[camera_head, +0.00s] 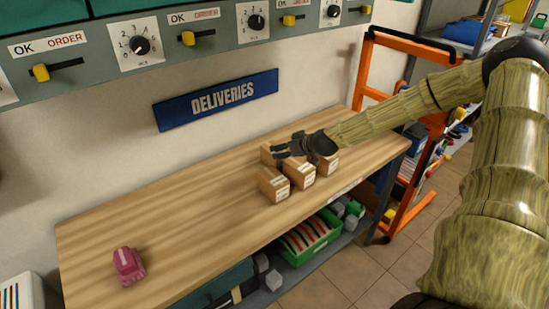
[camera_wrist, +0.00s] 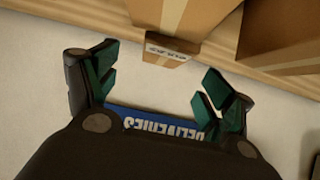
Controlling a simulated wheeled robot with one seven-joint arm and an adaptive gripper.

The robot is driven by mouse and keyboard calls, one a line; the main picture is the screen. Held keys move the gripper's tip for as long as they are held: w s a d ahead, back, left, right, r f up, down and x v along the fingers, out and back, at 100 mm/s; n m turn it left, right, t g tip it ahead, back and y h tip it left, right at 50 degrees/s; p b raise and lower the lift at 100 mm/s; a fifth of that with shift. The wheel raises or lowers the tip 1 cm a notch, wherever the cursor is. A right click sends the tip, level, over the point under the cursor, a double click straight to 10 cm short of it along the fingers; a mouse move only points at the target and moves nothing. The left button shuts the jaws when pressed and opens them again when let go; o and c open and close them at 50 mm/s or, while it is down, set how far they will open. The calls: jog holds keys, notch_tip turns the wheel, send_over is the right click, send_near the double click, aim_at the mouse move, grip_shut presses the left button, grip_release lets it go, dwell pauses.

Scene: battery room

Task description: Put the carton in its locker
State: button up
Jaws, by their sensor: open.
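Several brown cartons with white labels stand close together on the wooden bench: a front-left one (camera_head: 272,186), a middle one (camera_head: 301,176), a right one (camera_head: 331,165) and one behind (camera_head: 266,154). I cannot tell which one the task means. My gripper (camera_head: 281,149) is over this group, open, and partly hides the cartons behind it. In the wrist view its green-padded fingers (camera_wrist: 160,75) are apart, with nothing held between them. A small labelled carton (camera_wrist: 168,57) lies just beyond the fingertips; larger cartons (camera_wrist: 192,14) fill the top edge. No open locker is visible.
A grey panel (camera_head: 215,34) with dials and yellow-knobbed levers runs along the wall, with teal panels (camera_head: 45,12) above. A blue DELIVERIES sign (camera_head: 217,100) hangs below. A pink object (camera_head: 128,265) stands at the bench's left; the bench between (camera_head: 190,225) is clear. An orange frame (camera_head: 405,45) stands right.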

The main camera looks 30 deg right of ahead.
jog(key=shift+w+f, duration=0.2)
jog(key=shift+w, duration=0.05)
jog(key=shift+p+x, duration=0.5)
jog(key=shift+x, duration=2.05)
jog(key=shift+s+a+f, duration=0.1)
jog(key=shift+a+f, duration=0.05)
jog(key=shift+a, duration=0.05)
jog(key=c, duration=1.5)
grip_shut()
